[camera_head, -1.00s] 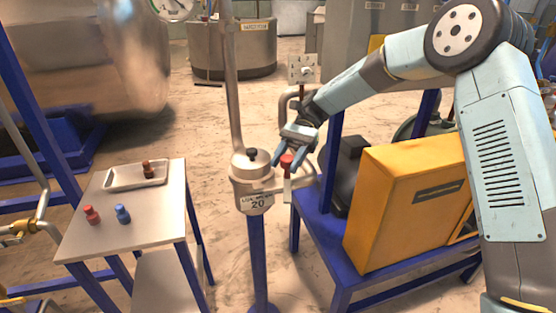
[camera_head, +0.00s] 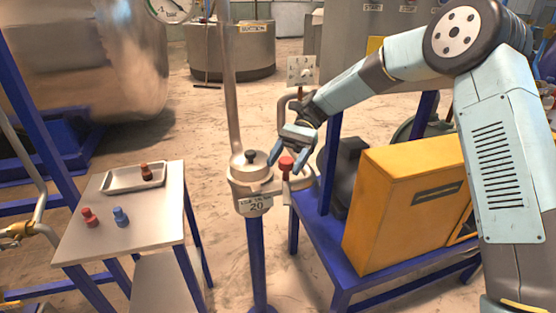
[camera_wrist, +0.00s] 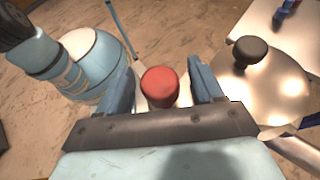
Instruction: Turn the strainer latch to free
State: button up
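The strainer is a metal pot (camera_head: 250,182) on a blue post, with a round lid and a dark knob (camera_head: 251,156) on top. A red knob (camera_head: 286,163), seemingly the latch handle, stands at its right side; the wrist view shows its round top (camera_wrist: 160,86). My gripper (camera_head: 290,156) reaches down from the upper right. Its blue fingers (camera_wrist: 163,88) are open, one on each side of the red knob, with a visible gap on both sides. The lower part of the latch is hidden below the knob.
A small table (camera_head: 150,218) at left holds a metal tray (camera_head: 122,180) with a brown piece, plus a red piece (camera_head: 90,217) and a blue piece (camera_head: 121,216). A yellow box (camera_head: 385,208) on a blue frame stands right of the strainer. A vertical pipe (camera_head: 229,80) rises behind it.

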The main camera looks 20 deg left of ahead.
jog(key=shift+r, duration=0.25)
notch_tip(320, 180, up, 2)
jog(key=shift+r, duration=0.15)
jog(key=s+d+r, duration=0.9)
jog(key=s+r, duration=0.1)
jog(key=shift+s+d, duration=0.15)
jog(key=shift+s, duration=0.15)
